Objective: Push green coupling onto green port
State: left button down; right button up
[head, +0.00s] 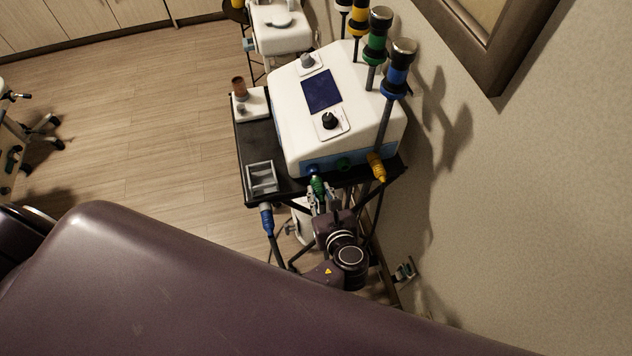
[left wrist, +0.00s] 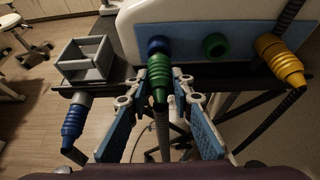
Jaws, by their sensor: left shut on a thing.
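The green coupling (head: 318,187) is ribbed and held between the fingertips of my left gripper (head: 322,198), at the device's front. In the left wrist view the green coupling (left wrist: 160,78) stands between the two blue-padded fingers of my left gripper (left wrist: 157,88), and its far end lies in front of the blue port (left wrist: 158,45). I cannot tell whether it touches that port. The green port (left wrist: 215,46) is uncovered, to the right of the coupling; it also shows in the head view (head: 344,164). My right gripper is not in view.
A yellow coupling (left wrist: 278,58) sits at the panel's right end. A blue coupling (left wrist: 75,120) hangs at the left of the black trolley (head: 257,140), below a grey divided tray (left wrist: 88,60). The white device (head: 290,120) stands near the wall.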

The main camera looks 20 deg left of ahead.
pick_arm(q)
jog(key=shift+s+d, duration=0.65)
jog(key=shift+s, duration=0.35)
jog(key=shift+s+d, duration=0.65)
jog(key=shift+s, duration=0.35)
jog(key=shift+w, duration=0.1)
